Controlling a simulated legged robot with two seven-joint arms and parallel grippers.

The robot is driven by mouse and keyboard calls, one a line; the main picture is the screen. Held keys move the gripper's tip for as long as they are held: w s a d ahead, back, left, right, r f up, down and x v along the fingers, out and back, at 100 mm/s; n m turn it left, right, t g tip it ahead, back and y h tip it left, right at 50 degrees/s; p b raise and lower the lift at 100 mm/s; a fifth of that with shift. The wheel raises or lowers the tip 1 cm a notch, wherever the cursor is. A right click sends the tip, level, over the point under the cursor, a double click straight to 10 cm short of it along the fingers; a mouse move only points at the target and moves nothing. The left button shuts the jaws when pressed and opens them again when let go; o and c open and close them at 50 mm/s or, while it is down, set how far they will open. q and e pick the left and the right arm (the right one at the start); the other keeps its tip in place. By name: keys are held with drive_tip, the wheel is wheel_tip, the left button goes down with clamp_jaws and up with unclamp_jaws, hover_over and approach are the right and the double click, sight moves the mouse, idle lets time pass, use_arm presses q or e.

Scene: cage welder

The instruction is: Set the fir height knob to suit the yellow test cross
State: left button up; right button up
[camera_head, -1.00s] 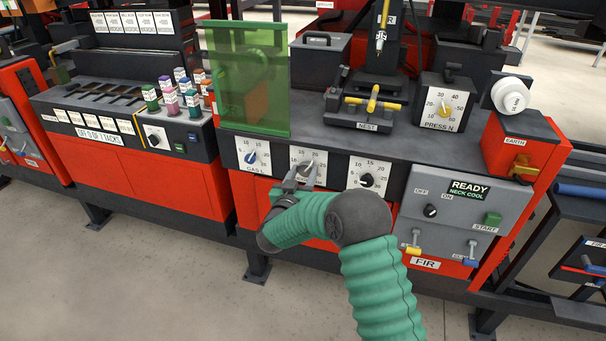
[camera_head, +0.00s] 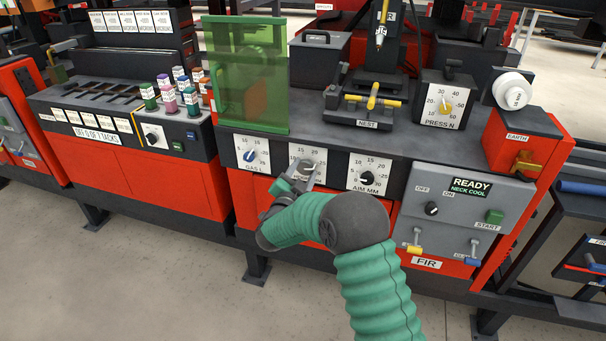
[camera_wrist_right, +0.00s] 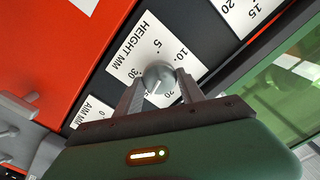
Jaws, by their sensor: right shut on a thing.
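The height knob (camera_wrist_right: 160,72) is a round grey knob on a white dial marked HEIGHT MM (camera_wrist_right: 132,48), the middle of the three dials on the red FIR station. My right gripper (camera_wrist_right: 160,80) is shut on it, one finger on each side. In the wrist view its white pointer line slants to the lower left, toward the side between 20 and 30; the exact reading is unclear. In the head view my right gripper (camera_head: 298,180) partly hides this dial. The yellow test cross (camera_head: 372,97) lies on the nest (camera_head: 352,113). My left gripper is not in view.
The GAS L dial (camera_head: 252,154) is to the left and the AIM MM dial (camera_head: 368,174) to the right, both close to my gripper. A green see-through screen (camera_head: 246,80) stands above. A grey control panel (camera_head: 455,215) reads READY. The PRESS N dial (camera_head: 445,102) stands behind.

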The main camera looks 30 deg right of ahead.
drive_tip(key=shift+f+m, duration=0.15)
drive_tip(key=shift+m, duration=0.15)
drive_tip(key=o, duration=1.4)
drive_tip(key=shift+w+f, duration=0.1)
drive_tip(key=shift+w, duration=0.1)
drive_tip(key=shift+c, duration=0.2)
drive_tip(key=shift+s, duration=0.1)
